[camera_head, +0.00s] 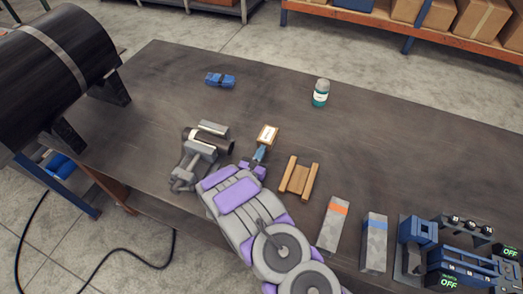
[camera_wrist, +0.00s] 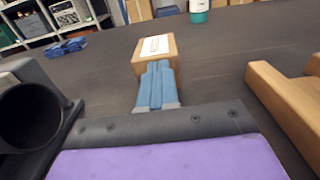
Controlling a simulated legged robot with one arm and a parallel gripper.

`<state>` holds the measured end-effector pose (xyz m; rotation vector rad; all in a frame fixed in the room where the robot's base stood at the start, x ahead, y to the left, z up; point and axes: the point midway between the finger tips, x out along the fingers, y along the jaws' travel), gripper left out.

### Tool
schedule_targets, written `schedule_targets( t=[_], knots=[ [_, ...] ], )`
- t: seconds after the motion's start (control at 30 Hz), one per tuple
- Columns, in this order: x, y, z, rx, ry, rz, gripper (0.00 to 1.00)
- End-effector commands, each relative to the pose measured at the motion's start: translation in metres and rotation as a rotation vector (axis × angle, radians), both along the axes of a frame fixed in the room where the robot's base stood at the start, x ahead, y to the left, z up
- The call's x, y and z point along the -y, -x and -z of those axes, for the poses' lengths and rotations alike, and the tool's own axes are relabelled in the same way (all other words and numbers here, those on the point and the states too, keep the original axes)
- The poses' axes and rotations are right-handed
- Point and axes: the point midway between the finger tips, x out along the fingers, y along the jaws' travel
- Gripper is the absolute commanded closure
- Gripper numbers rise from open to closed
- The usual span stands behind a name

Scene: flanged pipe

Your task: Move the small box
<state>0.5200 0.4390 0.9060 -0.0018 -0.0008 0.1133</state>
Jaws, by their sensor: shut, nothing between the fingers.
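The small box (camera_head: 268,135) is brown with a white label on top and sits on the dark table. In the wrist view the small box (camera_wrist: 155,52) stands just past my fingertips. My gripper (camera_head: 259,153) has its light blue fingers pressed together, with nothing between them. In the wrist view my gripper (camera_wrist: 158,68) points at the near face of the box and overlaps its lower edge. I cannot tell whether the fingertips touch the box.
A grey pipe fixture (camera_head: 205,150) stands close left of my gripper, and a wooden cradle (camera_head: 298,176) close right. A blue object (camera_head: 220,80) and a green-and-white bottle (camera_head: 321,93) stand farther back. Two grey blocks, orange-banded (camera_head: 334,222) and blue-banded (camera_head: 374,242), are at right. The table behind the box is clear.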

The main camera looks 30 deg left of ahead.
Motion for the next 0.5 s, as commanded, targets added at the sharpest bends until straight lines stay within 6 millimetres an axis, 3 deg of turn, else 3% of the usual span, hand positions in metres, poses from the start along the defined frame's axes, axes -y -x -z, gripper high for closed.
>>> schedule_targets(
  t=[0.5],
  knots=[
    [-0.0013,-0.0092,-0.0020,-0.001,-0.001,-0.001,1.00]
  ],
)
